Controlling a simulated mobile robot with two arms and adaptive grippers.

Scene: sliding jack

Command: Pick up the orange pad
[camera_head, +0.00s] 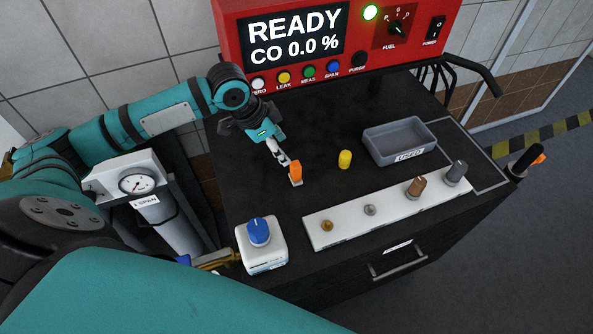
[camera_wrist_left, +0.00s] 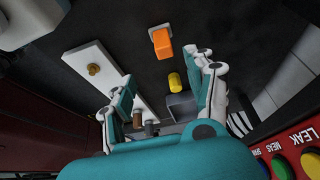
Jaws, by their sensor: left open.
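The orange pad (camera_head: 296,171) is a small upright block on the black worktop, with a pale base edge. It also shows in the left wrist view (camera_wrist_left: 162,44), at the upper middle. My left gripper (camera_head: 284,159) is just left of and behind the pad in the head view. In the left wrist view its two fingers (camera_wrist_left: 168,76) are spread apart and empty, with the pad beyond the tips. One fingertip looks close to the pad, but I cannot tell if they touch. My right gripper is not in view.
A yellow cylinder (camera_head: 345,159) stands right of the pad. A grey tray labelled USED (camera_head: 400,141) is farther right. A white strip (camera_head: 390,208) with several fittings lies in front. A white box with a blue knob (camera_head: 262,248) stands front left. The red analyser (camera_head: 237,40) is behind.

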